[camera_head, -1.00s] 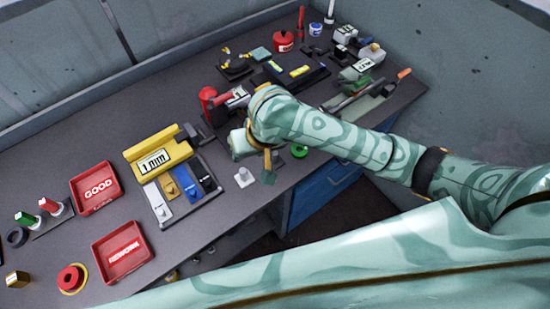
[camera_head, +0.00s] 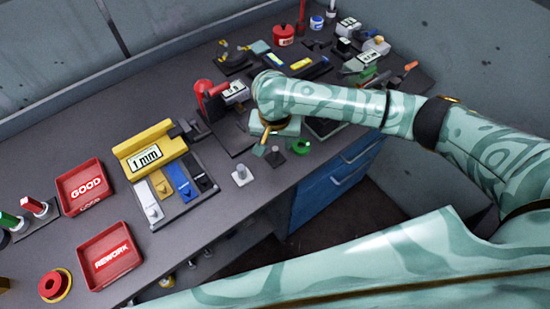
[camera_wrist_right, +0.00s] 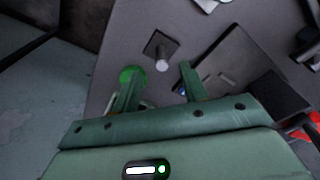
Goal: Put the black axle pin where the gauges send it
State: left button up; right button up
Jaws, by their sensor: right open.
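A dark square-based pin (camera_head: 276,155) stands near the bench's front edge, right of a white-based pin (camera_head: 241,175). I take it for the black axle pin, though its peg looks grey. In the right wrist view its dark base and pale-topped peg (camera_wrist_right: 161,52) show just beyond the fingertips. My right gripper (camera_head: 268,140) is open, pointing down beside the dark pin; its two green fingers (camera_wrist_right: 158,78) are apart with nothing between them. A yellow gauge (camera_head: 144,148) reads "1 mm". A second gauge display (camera_head: 236,91) by a red part is too small to read. My left gripper is out of view.
Red trays marked GOOD (camera_head: 70,205) and REWORK (camera_head: 97,277) stand at the left. A green ring (camera_head: 301,146) lies close right of the dark pin. Colored slots (camera_head: 181,185) sit before the yellow gauge. The bench front is clear between slots and white pin.

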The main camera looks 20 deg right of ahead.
aim_at(275, 148)
jog(key=f+b, duration=0.2)
jog(key=f, duration=0.1)
jog(key=w+f+b, duration=0.1)
jog(key=f, duration=0.1)
jog(key=shift+f+b, duration=0.2)
jog(key=shift+b, duration=0.1)
jog(key=shift+r, duration=0.15)
jog(key=shift+s, duration=0.1)
grip_shut()
jog(key=shift+r, duration=0.1)
